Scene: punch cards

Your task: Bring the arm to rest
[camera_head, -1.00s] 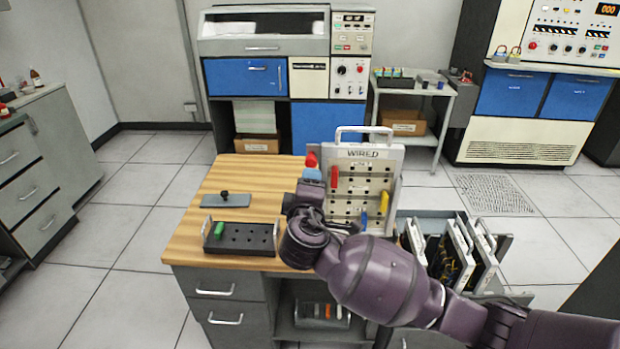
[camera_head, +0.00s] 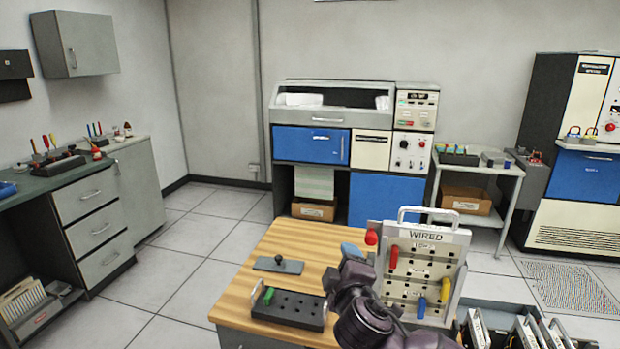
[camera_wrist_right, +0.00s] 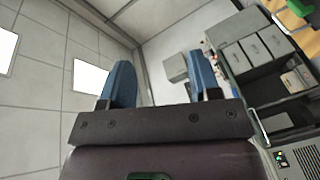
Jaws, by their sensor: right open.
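My right arm (camera_head: 370,320) reaches in from the bottom over the right side of the wooden table (camera_head: 290,238). My right gripper (camera_head: 350,250) is raised just left of the upright "WIRED" board (camera_head: 425,237). Whether it touches the board cannot be told from this angle. In the right wrist view its two blue fingers (camera_wrist_right: 161,78) stand wide apart with nothing between them, facing the ceiling and cabinets. My left gripper is not in view.
A black block with holes and a green peg (camera_head: 288,308) and a grey plate with a black knob (camera_head: 278,265) lie on the table. Red, blue and yellow plugs sit on the board. A crate of panels (camera_head: 510,312) stands at the right. Floor left of the table is clear.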

